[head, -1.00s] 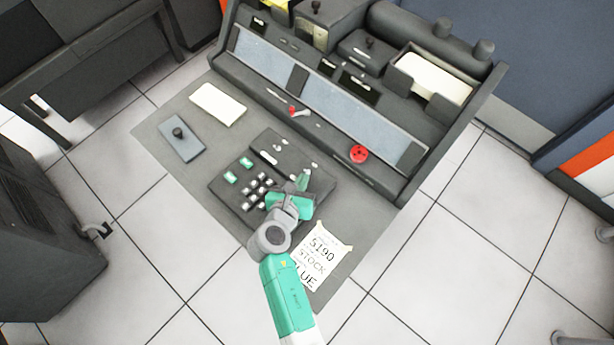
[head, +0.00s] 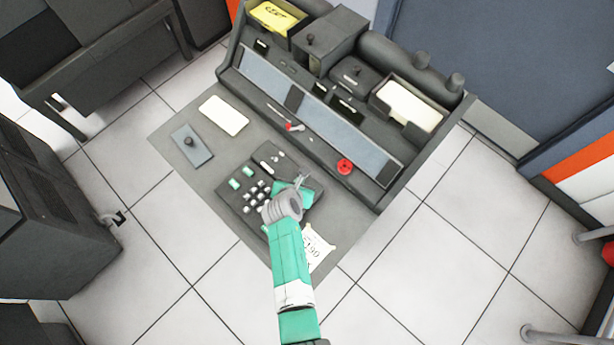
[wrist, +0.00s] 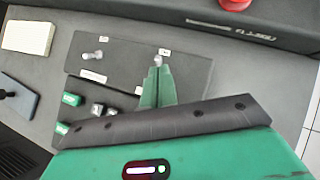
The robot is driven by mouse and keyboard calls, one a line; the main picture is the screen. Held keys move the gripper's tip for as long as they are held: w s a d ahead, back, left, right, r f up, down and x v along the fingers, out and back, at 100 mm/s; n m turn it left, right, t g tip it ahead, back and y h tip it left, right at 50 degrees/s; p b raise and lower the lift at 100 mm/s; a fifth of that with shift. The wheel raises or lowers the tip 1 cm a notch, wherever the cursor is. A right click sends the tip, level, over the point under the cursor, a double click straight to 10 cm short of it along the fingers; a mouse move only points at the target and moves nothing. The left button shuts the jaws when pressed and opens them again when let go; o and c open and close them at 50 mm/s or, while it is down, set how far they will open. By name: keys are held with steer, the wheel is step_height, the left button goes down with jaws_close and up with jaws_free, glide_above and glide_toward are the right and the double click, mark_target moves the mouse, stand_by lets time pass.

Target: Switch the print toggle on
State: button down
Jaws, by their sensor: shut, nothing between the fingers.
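The dark keypad panel (head: 232,195) lies on the desk's grey top. In the wrist view the panel (wrist: 125,63) carries two small metal toggles, each by a white label too small to read. The left toggle (wrist: 92,56) leans to the left. The right toggle (wrist: 160,59) is just beyond my fingertips; I cannot tell whether they touch it. I cannot read which one is the print toggle. My gripper (wrist: 157,72) is shut and empty, over the right part of the panel; it also shows in the head view (head: 303,182), partly hidden by my wrist.
White keys (head: 258,190) and green keys (wrist: 72,99) sit on the panel. A paper note (head: 318,247) lies beside it, partly covered by my arm. A raised console with a red knob (head: 345,167) stands behind. A cream card stack (head: 223,115) and grey plate (head: 191,146) lie left.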

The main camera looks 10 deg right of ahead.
steer(key=shift+s+a+f, duration=0.2)
steer(key=shift+a+f, duration=0.05)
steer(key=shift+f, duration=0.1)
steer(key=shift+r+p, duration=0.9)
steer(key=shift+s+r+p, duration=0.1)
steer(key=shift+r+p, duration=0.35)
steer(key=shift+p, duration=0.05)
steer(key=d+r+p+v, duration=0.1)
steer(key=p+v, duration=0.8)
steer(key=p, duration=0.1)
steer(key=shift+w+p, duration=0.35)
steer(key=shift+d, duration=0.2)
